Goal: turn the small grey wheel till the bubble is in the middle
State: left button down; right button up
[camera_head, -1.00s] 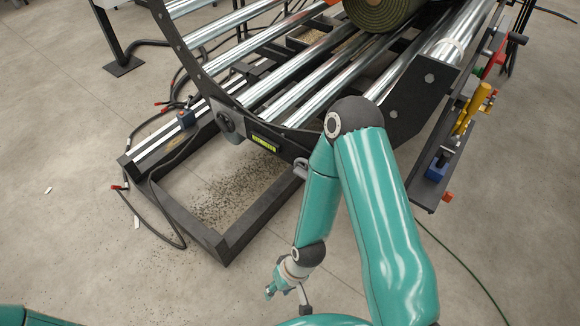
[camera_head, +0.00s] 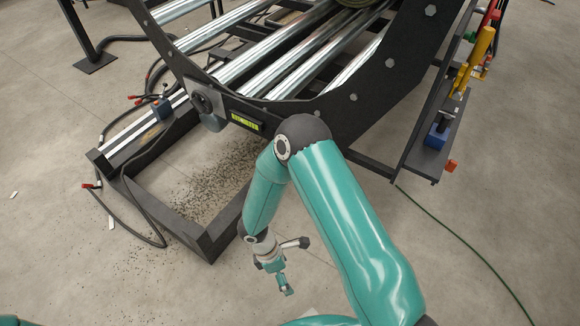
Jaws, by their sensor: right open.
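The yellow-green level vial (camera_head: 245,121) sits on the black frame's front side, left of my right elbow. Its bubble is too small to make out. A dark round knob (camera_head: 202,103) with a grey disc (camera_head: 215,122) below it is left of the vial. A small grey round part, seen earlier just right of the vial, is now hidden behind my right arm; I cannot tell for sure which is the wheel. My right gripper (camera_head: 284,284) is open, low in front of the frame, pointing down and touching nothing. My left gripper is out of view.
The black frame carries shiny rollers (camera_head: 258,57). A low dark tray frame (camera_head: 160,212) with scattered soil lies below. A rack of coloured tools (camera_head: 470,75) is at the right.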

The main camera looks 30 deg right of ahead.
jog(key=w+d+f+n+t+h+b, duration=0.25)
jog(key=w+d+h+b, duration=0.2)
jog(key=w, duration=0.45)
jog(key=w+d+f+n+t+h+b, duration=0.1)
jog(key=w+d+n+t+h+b, duration=0.3)
jog(key=w, duration=0.4)
jog(key=w+r+n+t+h+b, duration=0.2)
jog(key=w+r+t+h+b, duration=0.3)
jog(key=w+r, duration=0.55)
jog(key=shift+g+h, duration=0.25)
jog(key=shift+h, duration=0.4)
jog(key=b+x, duration=0.1)
jog(key=x, duration=0.4)
jog(key=b+x, duration=0.1)
jog(key=x, duration=0.5)
jog(key=f+b+x, duration=0.1)
jog(key=x, duration=0.4)
jog(key=shift+d+b, duration=0.35)
jog(key=shift+b, duration=0.05)
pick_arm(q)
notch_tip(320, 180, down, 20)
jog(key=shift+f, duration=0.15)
